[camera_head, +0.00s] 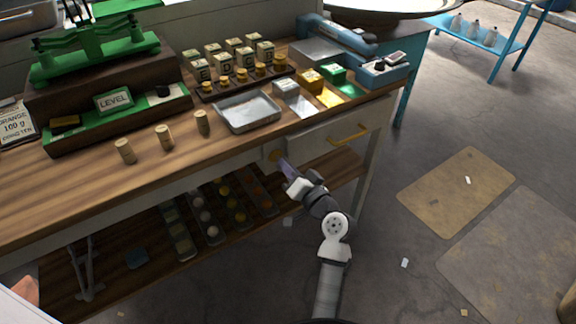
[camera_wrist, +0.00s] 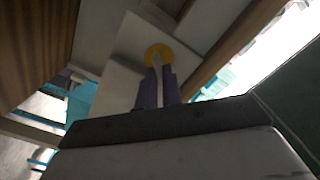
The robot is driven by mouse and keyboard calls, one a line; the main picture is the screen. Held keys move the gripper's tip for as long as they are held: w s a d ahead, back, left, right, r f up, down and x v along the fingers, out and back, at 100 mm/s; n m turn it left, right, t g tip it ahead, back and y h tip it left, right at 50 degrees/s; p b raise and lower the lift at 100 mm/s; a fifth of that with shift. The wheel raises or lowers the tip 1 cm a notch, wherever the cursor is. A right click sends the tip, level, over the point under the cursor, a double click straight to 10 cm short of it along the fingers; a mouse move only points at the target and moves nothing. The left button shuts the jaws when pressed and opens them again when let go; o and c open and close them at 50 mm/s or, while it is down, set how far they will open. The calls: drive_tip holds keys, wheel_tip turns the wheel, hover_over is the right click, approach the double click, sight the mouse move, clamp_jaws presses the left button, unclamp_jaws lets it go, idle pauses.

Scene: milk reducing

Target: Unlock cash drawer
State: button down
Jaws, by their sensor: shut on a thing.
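A round yellow lock piece (camera_head: 275,155) sits on the pale panel left of the drawer. My gripper (camera_head: 284,164) reaches up to it from below right. In the wrist view my two dark fingers (camera_wrist: 157,82) are close together at the yellow lock piece (camera_wrist: 158,54), shut on its lower part. What lies between the fingertips is mostly hidden, and I cannot tell how far the lock is turned.
The counter (camera_head: 75,185) holds a metal tray (camera_head: 247,111), wooden pegs, lettered blocks and a green scale (camera_head: 95,50). A lower shelf (camera_head: 110,275) with trays of small round items lies left of my arm. The floor at right is open, with flat mats (camera_head: 457,190).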

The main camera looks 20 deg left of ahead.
drive_tip(key=m+p, duration=0.4)
drive_tip(key=m, duration=0.4)
drive_tip(key=shift+d+f+m, duration=0.1)
drive_tip(key=shift+f+m, duration=0.05)
drive_tip(key=shift+m, duration=0.25)
idle(0.4)
drive_tip(key=c, duration=1.6)
unclamp_jaws()
drive_tip(key=shift+o, duration=0.2)
drive_tip(key=shift+d, duration=0.1)
